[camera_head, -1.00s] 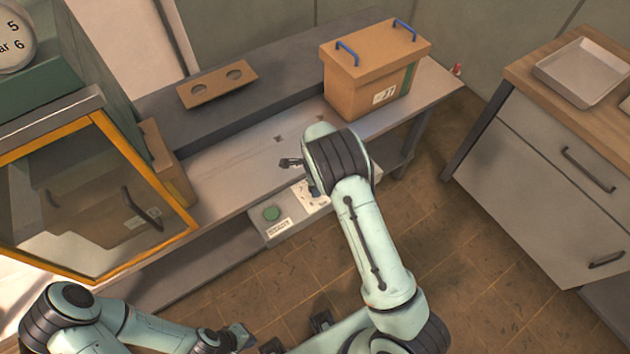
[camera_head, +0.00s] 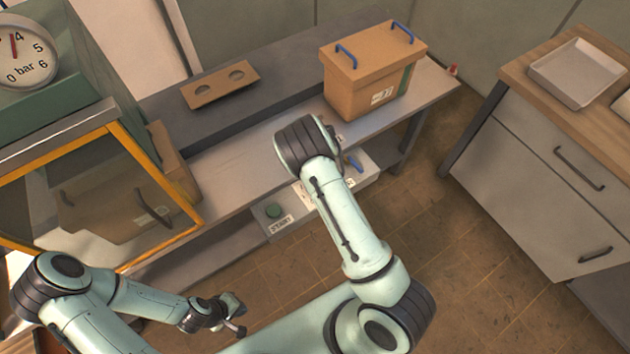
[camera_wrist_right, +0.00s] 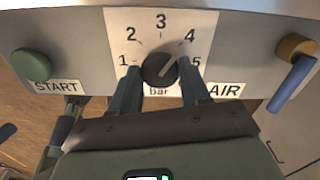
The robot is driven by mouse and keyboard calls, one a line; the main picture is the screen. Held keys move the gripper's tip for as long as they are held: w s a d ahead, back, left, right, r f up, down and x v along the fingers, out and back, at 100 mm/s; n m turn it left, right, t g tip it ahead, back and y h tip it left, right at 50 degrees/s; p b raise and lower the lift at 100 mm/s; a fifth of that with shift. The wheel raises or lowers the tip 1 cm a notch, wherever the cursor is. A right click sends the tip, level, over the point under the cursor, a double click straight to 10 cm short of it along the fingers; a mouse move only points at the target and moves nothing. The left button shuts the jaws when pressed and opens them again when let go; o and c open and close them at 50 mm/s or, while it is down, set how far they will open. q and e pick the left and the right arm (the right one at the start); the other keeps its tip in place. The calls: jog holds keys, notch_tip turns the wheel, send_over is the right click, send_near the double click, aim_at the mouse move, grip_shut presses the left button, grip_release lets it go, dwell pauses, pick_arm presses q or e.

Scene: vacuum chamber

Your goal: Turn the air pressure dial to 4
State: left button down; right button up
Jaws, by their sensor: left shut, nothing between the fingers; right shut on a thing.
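In the head view my right forearm and wrist hide the dial and that gripper. My left gripper (camera_head: 237,314) is shut and empty, low in the head view, away from the panel. A round gauge (camera_head: 22,55) marked bar shows at the top left, its red needle close to 4.
A green START button (camera_wrist_right: 33,64) is left of the dial; a blue-handled valve (camera_wrist_right: 293,86) is right. A lidded brown box (camera_head: 365,85) stands on the bench. A yellow-framed glass door (camera_head: 150,165) is at the left, a drawer cabinet (camera_head: 540,160) at the right.

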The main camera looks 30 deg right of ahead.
jog(key=shift+w+r+m, duration=0.1)
jog(key=shift+m, duration=1)
jog(key=o, duration=1)
jog(key=shift+o, duration=0.2)
notch_tip(320, 180, up, 13)
jog(key=shift+r, duration=0.15)
